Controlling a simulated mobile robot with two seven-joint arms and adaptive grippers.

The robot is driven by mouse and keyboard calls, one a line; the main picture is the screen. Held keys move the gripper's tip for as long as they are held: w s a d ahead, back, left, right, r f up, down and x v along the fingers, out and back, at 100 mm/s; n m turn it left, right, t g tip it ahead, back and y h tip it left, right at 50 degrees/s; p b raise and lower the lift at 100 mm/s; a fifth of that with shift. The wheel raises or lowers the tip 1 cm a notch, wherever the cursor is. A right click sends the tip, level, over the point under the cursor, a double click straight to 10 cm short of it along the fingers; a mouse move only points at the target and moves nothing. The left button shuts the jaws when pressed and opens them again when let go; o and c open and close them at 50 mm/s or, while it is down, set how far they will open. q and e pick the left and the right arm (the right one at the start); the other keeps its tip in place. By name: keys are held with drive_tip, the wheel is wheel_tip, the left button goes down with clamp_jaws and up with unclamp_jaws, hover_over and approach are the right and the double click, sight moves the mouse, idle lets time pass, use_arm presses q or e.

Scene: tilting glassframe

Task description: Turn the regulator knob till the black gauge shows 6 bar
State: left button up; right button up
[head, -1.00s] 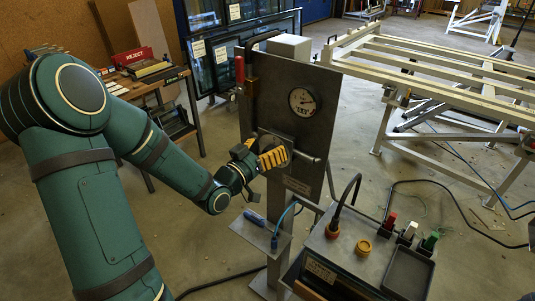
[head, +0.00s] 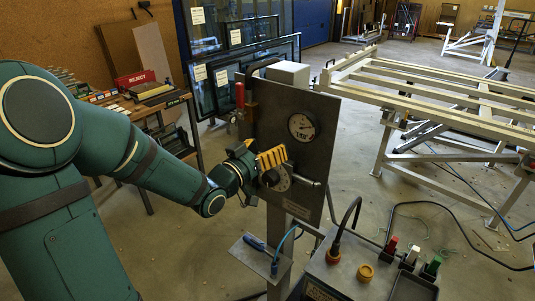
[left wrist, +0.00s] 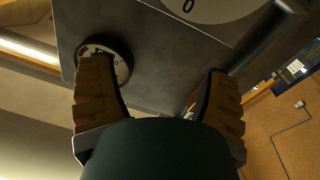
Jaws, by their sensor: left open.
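The pressure gauge (head: 302,126), with a white face and dark rim, sits on the upper part of an upright grey panel (head: 320,160). Its needle is too small to read. The regulator knob (head: 271,177) is dark and sits below it on a pale round scale (head: 284,181). My left gripper (head: 271,159), with yellow fingers, is at the knob's upper left and overlaps the scale's top edge. In the left wrist view the fingers (left wrist: 157,75) are apart with nothing between them. The scale (left wrist: 215,8) shows a "0" there, and the gauge (left wrist: 117,62) is partly behind one finger.
A rod handle sticks out right of the scale. A red-handled lever (head: 240,95) stands at the panel's left edge. A small shelf (head: 262,262) with a blue tool is below. A control box (head: 345,272) with coloured switches stands in front. A white frame table (head: 430,90) is behind right.

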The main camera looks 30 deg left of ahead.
use_arm(q)
drive_tip(key=s+a+f+m+g+p, duration=0.1)
drive_tip(key=s+a+f+m+p, duration=0.2)
drive_tip(key=s+f+p, duration=0.4)
use_arm(e)
wheel_tip(320, 180, up, 14)
drive_tip(key=w+p, duration=0.1)
drive_tip(key=p, duration=0.5)
use_arm(q)
drive_tip(key=m+b, duration=0.2)
drive_tip(key=b, duration=0.1)
approach(267, 180)
drive_tip(key=w+b, duration=0.1)
drive_tip(key=b, duration=0.2)
drive_tip(key=w+b, duration=0.2)
drive_tip(key=b, duration=0.1)
drive_tip(key=w+b, duration=0.1)
drive_tip(key=b, duration=0.2)
drive_tip(key=shift+w+d+f, duration=0.15)
drive_tip(key=shift+w+d, duration=0.15)
drive_tip(key=shift+w, duration=0.05)
drive_tip(key=w, duration=0.4)
drive_tip(key=shift+d, duration=0.3)
drive_tip(key=shift+w+d, duration=0.1)
drive_tip(key=shift+w, duration=0.65)
use_arm(e)
wheel_tip(267, 180, down, 13)
drive_tip(key=s, duration=0.1)
drive_tip(key=shift+s+r, duration=0.2)
drive_tip(key=shift+s, duration=0.15)
